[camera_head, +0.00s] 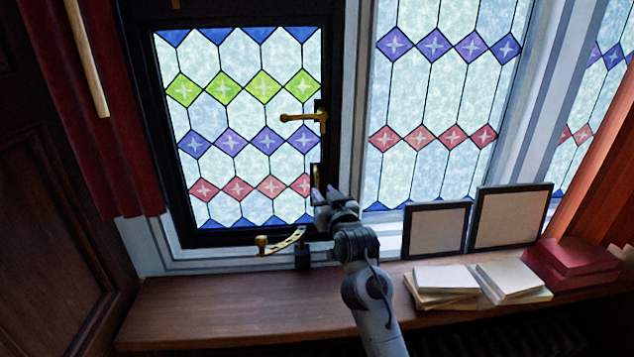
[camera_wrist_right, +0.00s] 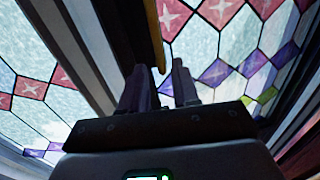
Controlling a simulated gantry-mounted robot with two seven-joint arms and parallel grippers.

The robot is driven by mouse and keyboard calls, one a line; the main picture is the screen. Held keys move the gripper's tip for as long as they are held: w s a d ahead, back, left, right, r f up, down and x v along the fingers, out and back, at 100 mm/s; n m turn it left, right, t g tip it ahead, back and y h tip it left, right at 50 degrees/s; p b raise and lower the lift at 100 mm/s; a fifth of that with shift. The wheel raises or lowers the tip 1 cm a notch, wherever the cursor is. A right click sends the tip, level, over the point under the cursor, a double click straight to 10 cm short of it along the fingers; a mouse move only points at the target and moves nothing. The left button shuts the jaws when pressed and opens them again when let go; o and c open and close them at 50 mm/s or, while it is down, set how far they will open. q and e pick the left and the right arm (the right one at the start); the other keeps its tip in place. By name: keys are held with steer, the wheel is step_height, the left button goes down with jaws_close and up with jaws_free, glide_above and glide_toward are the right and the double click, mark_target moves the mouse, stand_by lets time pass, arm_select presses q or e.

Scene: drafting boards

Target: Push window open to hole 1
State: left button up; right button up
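The dark-framed leaded window (camera_head: 240,130) is on the left in the head view, with its frame seemingly in line with the surround. A brass handle (camera_head: 303,117) sticks out to the left from its right side. A brass stay with holes (camera_head: 285,241) and a round knob (camera_head: 262,242) lies at the bottom of the frame. My right gripper (camera_head: 324,194) is at the window's lower right edge, above the stay. In the right wrist view its fingers (camera_wrist_right: 160,84) are apart, and a brass bar (camera_wrist_right: 155,35) ends between or beyond their tips; contact is unclear. My left gripper is out of view.
Two framed panels (camera_head: 436,230) lean on the sill to the right of my arm. White book stacks (camera_head: 442,280) and red books (camera_head: 573,262) lie in front and to the right. A red curtain (camera_head: 95,140) hangs at left. The wooden sill (camera_head: 220,310) is clear at left.

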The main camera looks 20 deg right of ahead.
mark_target(317, 185)
steer(key=shift+w+d+p, duration=0.1)
steer(key=shift+w+p, duration=0.55)
steer(key=shift+w, duration=2.35)
jaws_close()
